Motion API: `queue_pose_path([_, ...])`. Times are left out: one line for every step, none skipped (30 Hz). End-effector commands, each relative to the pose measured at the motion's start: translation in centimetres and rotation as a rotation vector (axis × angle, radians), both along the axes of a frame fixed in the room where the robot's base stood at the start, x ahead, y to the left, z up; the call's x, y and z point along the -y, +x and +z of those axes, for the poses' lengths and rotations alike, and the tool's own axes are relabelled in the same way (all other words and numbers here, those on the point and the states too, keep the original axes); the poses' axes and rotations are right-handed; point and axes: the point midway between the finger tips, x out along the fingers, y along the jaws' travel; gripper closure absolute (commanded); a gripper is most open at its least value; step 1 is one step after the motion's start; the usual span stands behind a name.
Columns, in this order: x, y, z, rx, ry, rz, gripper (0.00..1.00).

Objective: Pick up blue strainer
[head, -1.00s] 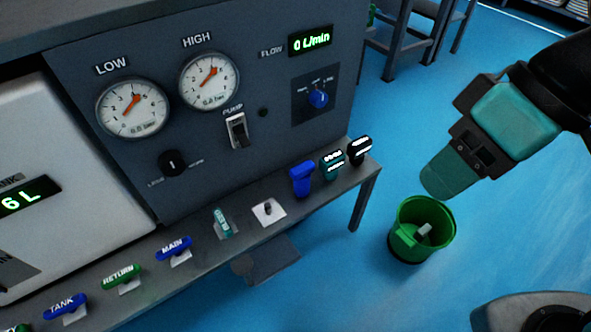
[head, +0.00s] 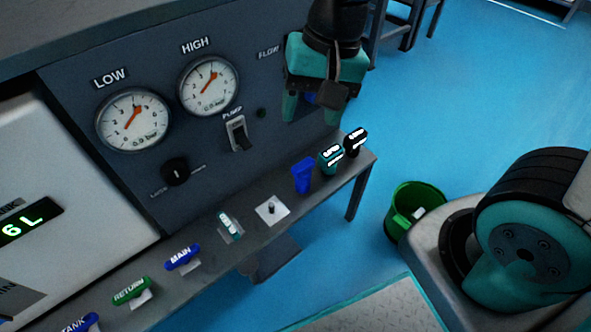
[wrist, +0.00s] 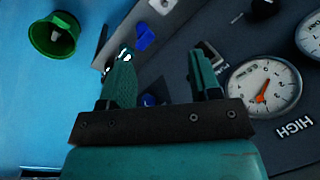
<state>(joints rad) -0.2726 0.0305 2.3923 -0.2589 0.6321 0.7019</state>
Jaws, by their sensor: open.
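The blue strainer (head: 302,176) stands upright on the grey shelf below the panel, between a white square plate and a teal-topped piece. It also shows in the wrist view (wrist: 145,37), beyond the fingers and apart from them. My gripper (head: 313,108) is open and empty, in front of the panel's right side and above the strainer. In the wrist view the two teal fingers (wrist: 163,55) stand wide apart. My gripper hides much of the flow display and the blue knob in the head view.
A teal-topped piece (head: 331,156) and a black-topped piece (head: 355,141) stand close right of the strainer. A white plate (head: 271,210) with a small peg and several labelled handles lie left. A green bucket (head: 413,207) stands on the blue floor. The panel (head: 265,80) rises behind.

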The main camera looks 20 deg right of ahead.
Motion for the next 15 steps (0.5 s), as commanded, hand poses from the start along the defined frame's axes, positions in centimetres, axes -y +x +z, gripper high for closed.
queue_pose_path([0.5, 1.8, -0.9, -0.042, -0.035, -0.162, 0.43])
queue_pose_path([0.8, 2.7, -1.6, -0.061, -0.057, -0.265, 0.43])
queue_pose_path([1.2, 4.0, -2.6, -0.080, -0.082, -0.397, 0.43])
queue_pose_path([1.5, 4.8, -3.3, -0.092, -0.102, -0.488, 0.43])
queue_pose_path([1.8, 5.5, -4.0, -0.101, -0.118, -0.573, 0.43])
queue_pose_path([2.1, 6.3, -4.8, -0.109, -0.138, -0.674, 0.43])
queue_pose_path([2.4, 6.8, -5.4, -0.114, -0.153, -0.741, 0.43])
queue_pose_path([2.6, 7.3, -5.8, -0.116, -0.163, -0.798, 0.43])
queue_pose_path([2.8, 7.7, -6.4, -0.118, -0.175, -0.862, 0.43])
queue_pose_path([3.0, 8.0, -6.8, -0.119, -0.182, -0.901, 0.43])
queue_pose_path([3.1, 8.2, -7.1, -0.119, -0.189, -0.932, 0.43])
queue_pose_path([3.2, 8.4, -7.6, -0.119, -0.194, -0.961, 0.43])
queue_pose_path([3.2, 8.5, -8.1, -0.120, -0.196, -0.976, 0.43])
queue_pose_path([3.2, 8.5, -8.6, -0.120, -0.198, -0.985, 0.43])
queue_pose_path([3.3, 8.6, -9.3, -0.120, -0.199, -0.992, 0.43])
